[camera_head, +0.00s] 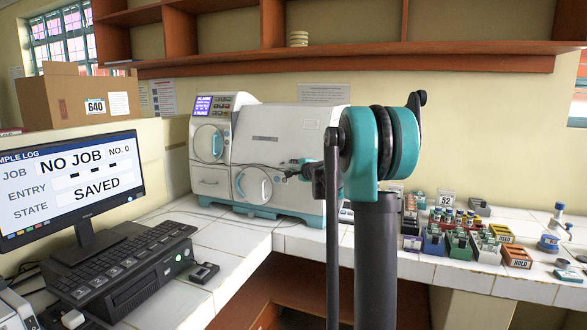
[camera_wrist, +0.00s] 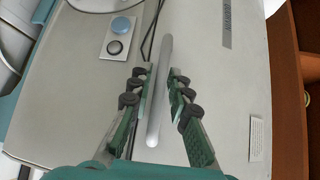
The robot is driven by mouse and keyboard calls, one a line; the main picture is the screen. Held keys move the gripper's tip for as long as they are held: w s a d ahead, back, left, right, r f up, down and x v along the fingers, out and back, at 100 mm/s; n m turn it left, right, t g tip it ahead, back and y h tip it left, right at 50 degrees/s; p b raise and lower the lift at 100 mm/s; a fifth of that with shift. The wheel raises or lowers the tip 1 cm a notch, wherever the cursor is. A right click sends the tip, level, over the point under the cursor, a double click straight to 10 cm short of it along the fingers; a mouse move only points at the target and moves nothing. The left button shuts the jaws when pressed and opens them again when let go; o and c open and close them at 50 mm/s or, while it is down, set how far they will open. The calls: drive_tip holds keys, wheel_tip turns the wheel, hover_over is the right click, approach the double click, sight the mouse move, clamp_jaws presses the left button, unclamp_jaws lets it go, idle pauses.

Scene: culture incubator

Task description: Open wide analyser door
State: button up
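The wide analyser (camera_head: 285,150) is a pale grey machine with teal trim on the counter against the wall. My gripper (camera_wrist: 162,80) is open, with one green-padded finger on each side of the bar. Narrow gaps show between the fingers and the bar; I cannot tell whether the bar is deep between them. In the head view my gripper (camera_head: 294,172) is small at the analyser's front, partly hidden by my arm. The panel appears closed.
A plate with a blue and a black button (camera_wrist: 120,37) sits near the handle. Round ports (camera_head: 208,143) mark the analyser's left part. Racks and boxes (camera_head: 460,245) crowd the counter at right. A monitor (camera_head: 70,185) and keyboard unit (camera_head: 120,265) stand at left.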

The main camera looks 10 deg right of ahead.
clamp_jaws()
